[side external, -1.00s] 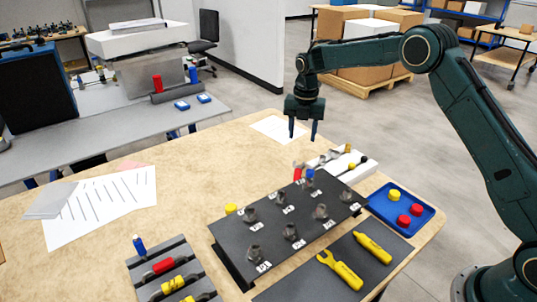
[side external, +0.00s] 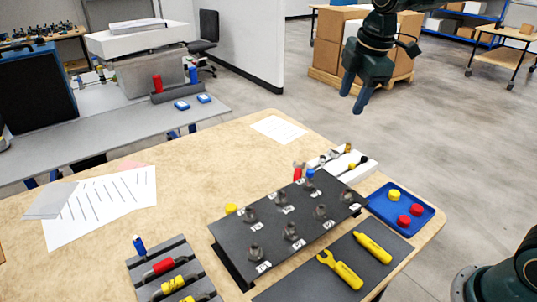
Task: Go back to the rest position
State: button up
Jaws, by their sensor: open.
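My gripper (side external: 352,102) is at the upper right, high above and beyond the far right edge of the workbench (side external: 210,165). It points down, with its two fingers slightly apart and nothing between them. It is clear of all the parts on the bench. Most of my arm is outside the picture; my base shows at the lower right corner.
A black panel (side external: 272,237) with several numbered fittings stands on the bench. A blue tray (side external: 421,224) with yellow and red caps, a dark mat (side external: 300,287) with yellow tools, a white rack (side external: 338,184) and a slotted block (side external: 150,270) with coloured parts surround it.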

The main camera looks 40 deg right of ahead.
jog(key=s+a+f+m+t, duration=0.1)
jog(key=s+m+t, duration=0.1)
jog(key=s+m, duration=1.2)
jog(key=s, duration=1)
jog(key=shift+s+a+t, duration=0.2)
jog(key=shift+a+t, duration=0.05)
jog(key=shift+t, duration=0.15)
